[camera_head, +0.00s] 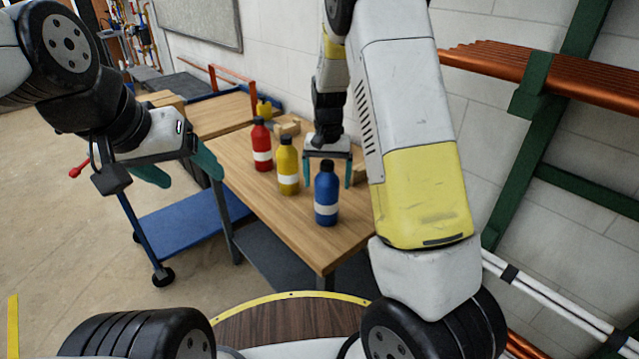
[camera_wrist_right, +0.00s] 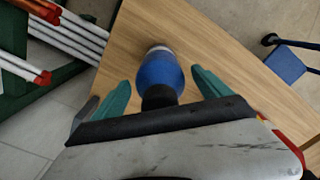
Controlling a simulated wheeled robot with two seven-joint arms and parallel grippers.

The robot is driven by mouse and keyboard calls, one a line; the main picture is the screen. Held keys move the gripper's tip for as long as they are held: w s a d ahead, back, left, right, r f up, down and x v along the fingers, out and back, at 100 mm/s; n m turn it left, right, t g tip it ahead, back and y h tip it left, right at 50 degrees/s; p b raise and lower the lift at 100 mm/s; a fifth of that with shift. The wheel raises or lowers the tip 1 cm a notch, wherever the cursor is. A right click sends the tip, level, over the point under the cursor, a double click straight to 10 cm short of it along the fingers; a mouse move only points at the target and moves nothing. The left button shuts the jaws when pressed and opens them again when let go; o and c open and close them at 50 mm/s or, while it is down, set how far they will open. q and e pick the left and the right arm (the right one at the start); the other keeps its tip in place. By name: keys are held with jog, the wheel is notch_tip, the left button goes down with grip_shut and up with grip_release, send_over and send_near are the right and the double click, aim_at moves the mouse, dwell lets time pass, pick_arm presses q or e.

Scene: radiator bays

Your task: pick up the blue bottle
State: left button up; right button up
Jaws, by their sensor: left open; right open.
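The blue bottle (camera_head: 326,193) stands upright on the wooden table (camera_head: 290,229), nearest the table's front edge. It has a black cap and a white band. My right gripper (camera_head: 328,186) is open, pointing down just behind the bottle in the head view. In the right wrist view the blue bottle (camera_wrist_right: 159,75) shows between the open teal fingers of my right gripper (camera_wrist_right: 162,92), with a gap on both sides. I cannot tell whether the fingers are at the bottle's depth. My left gripper (camera_head: 180,172) is open and empty, left of the table.
A yellow bottle (camera_head: 287,168) and a red bottle (camera_head: 262,146) stand left of and behind the blue one. Small wooden blocks (camera_head: 287,128) lie at the back. A blue cart (camera_head: 185,222) is at the left. A green rack with copper pipes (camera_head: 500,68) stands at the right.

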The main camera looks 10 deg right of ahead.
grip_shut()
dwell(0.4)
